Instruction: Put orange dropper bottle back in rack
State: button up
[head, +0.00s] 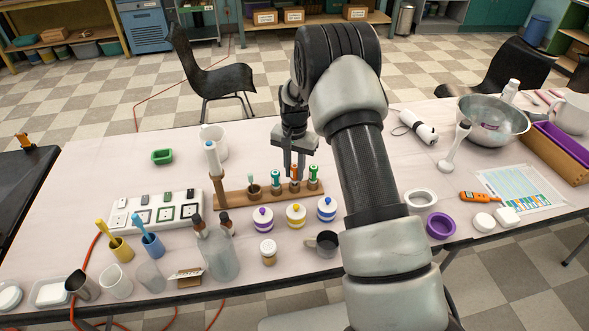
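The wooden rack (235,196) stands mid-table with small capped bottles along it. The orange dropper bottle (295,186) is upright at the rack, between a green-capped bottle (276,180) on its left and another green-topped bottle (313,183) on its right. My gripper (295,172) points down at the orange bottle's top, with a finger on either side. A narrow gap shows between the fingers; whether they press on the bottle is too small to tell. The bottle's base and how deep it sits are unclear.
Striped lidded jars (296,215) stand just in front of the rack. Table behind the rack is mostly clear.

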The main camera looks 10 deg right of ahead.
jog(key=shift+f+b, duration=0.35)
jog(key=shift+f, duration=0.3)
jog(key=o, duration=0.6)
jog(key=shift+o, duration=0.6)
jog(key=o, duration=0.3)
jog(key=shift+o, duration=0.2)
jog(key=shift+r, duration=0.1)
jog(key=shift+r+p, duration=2.2)
jog(key=shift+r, duration=1.75)
